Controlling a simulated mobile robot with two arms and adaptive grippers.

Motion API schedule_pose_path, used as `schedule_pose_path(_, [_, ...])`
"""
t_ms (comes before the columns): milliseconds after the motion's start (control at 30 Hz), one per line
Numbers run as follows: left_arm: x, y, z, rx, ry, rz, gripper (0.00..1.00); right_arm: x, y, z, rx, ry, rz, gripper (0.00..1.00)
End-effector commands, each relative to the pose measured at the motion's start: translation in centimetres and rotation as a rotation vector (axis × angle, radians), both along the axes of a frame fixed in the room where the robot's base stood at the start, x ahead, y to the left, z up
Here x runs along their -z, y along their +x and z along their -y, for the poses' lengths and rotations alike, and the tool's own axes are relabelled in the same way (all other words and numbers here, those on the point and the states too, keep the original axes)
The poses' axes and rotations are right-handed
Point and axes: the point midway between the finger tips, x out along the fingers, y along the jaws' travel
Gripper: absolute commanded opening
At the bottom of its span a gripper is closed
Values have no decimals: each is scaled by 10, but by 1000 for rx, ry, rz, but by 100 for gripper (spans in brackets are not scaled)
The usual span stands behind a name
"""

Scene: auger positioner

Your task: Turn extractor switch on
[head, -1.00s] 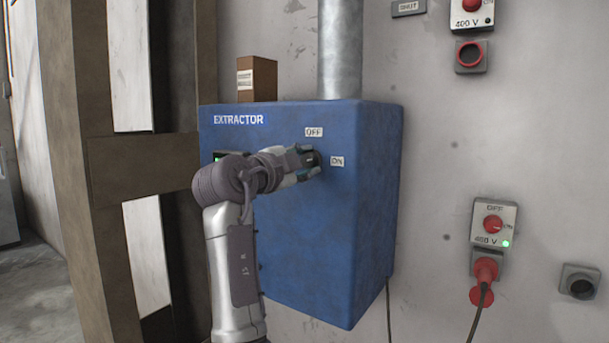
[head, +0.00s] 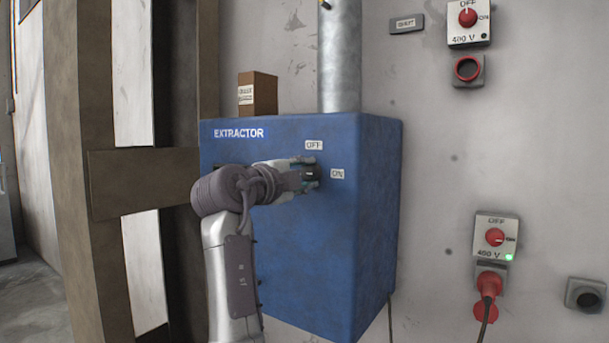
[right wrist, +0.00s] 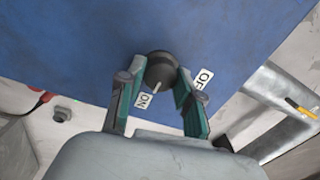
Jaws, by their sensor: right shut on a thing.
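The blue extractor box (head: 290,245) hangs on the wall, with an EXTRACTOR label at its upper left. Its dark round switch knob (right wrist: 159,68) shows between my fingers in the right wrist view. A white pointer mark on the knob points roughly towards the ON label (right wrist: 143,101), with the OFF label (right wrist: 203,78) on the other side. My right gripper (head: 314,173) is shut on the knob, one finger on each side; it also shows in the right wrist view (right wrist: 158,92). In the head view, the gripper mostly hides the knob. My left gripper is not in view.
A metal duct (head: 339,60) rises from the box, and a small brown box (head: 260,94) stands on top. Wooden posts (head: 88,180) stand at the left. Two 400 V switches (head: 468,20) (head: 495,237) and sockets are on the wall at the right.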

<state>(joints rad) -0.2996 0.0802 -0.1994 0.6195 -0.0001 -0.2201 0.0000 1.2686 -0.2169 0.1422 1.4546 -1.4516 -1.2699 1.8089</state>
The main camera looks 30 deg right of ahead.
Motion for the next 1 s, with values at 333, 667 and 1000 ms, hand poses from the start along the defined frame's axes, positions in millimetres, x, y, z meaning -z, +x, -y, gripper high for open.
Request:
schedule_pose_path(333, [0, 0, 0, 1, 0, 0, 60, -2, 0, 0, -2, -3, 5, 60])
schedule_pose_path(667, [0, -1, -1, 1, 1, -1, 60, -1, -5, -15, -5, -2, 4, 60])
schedule_pose_path(1000, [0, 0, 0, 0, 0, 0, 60, 1, -25, -62, -2, -2, 4, 60])
